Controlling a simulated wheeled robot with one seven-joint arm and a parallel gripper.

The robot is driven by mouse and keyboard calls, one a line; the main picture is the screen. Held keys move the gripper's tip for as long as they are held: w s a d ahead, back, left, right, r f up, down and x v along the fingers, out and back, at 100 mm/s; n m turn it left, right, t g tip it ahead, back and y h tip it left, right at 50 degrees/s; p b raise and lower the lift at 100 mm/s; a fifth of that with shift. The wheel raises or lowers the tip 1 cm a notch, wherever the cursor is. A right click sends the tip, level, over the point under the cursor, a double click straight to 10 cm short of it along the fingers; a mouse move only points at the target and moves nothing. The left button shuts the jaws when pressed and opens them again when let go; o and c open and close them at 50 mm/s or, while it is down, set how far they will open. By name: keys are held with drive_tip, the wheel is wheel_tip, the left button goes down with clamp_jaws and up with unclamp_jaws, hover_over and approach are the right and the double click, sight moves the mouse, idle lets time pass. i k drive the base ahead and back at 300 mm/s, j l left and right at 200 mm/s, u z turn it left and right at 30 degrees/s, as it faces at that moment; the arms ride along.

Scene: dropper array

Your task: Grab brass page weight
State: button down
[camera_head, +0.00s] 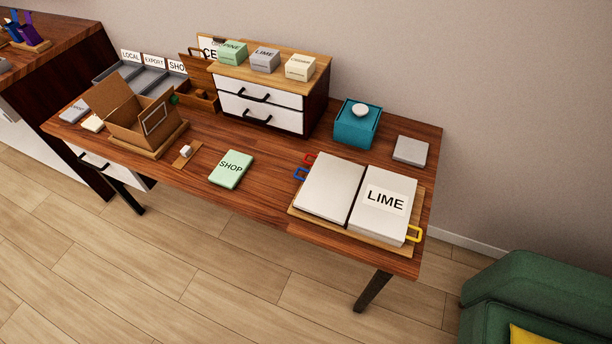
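I cannot make out a clear brass page weight in the head view. An open book (328,188) lies on a wooden board (372,238) at the right front of the desk. Its right page carries a label reading LIME (385,200). A yellow loop (415,234) sticks out at the book's lower right edge. A red loop (309,158) and a blue loop (300,173) stick out at its left edge. My gripper is not in view.
The desk (265,205) also holds a green SHOP block (231,169), a teal box (357,123), a grey block (410,150), an open cardboard box (135,122) and a small drawer cabinet (262,104). A green armchair (535,285) stands at the lower right. Floor in front is clear.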

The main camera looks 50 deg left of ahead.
sight(200, 94)
drive_tip(key=u, duration=1.35)
drive_tip(key=i+j, duration=0.15)
drive_tip(key=j, duration=0.25)
drive_tip(key=i+j, duration=0.15)
drive_tip(key=j, duration=0.2)
drive_tip(key=i+j+u, duration=0.1)
drive_tip(key=j, duration=0.3)
drive_tip(key=i+j, duration=0.25)
drive_tip(key=j, duration=0.15)
drive_tip(key=i+j, duration=0.2)
drive_tip(key=j, duration=0.15)
drive_tip(key=i+j+u, duration=0.1)
drive_tip(key=j, duration=0.3)
drive_tip(key=i+j, duration=0.75)
drive_tip(key=i, duration=0.2)
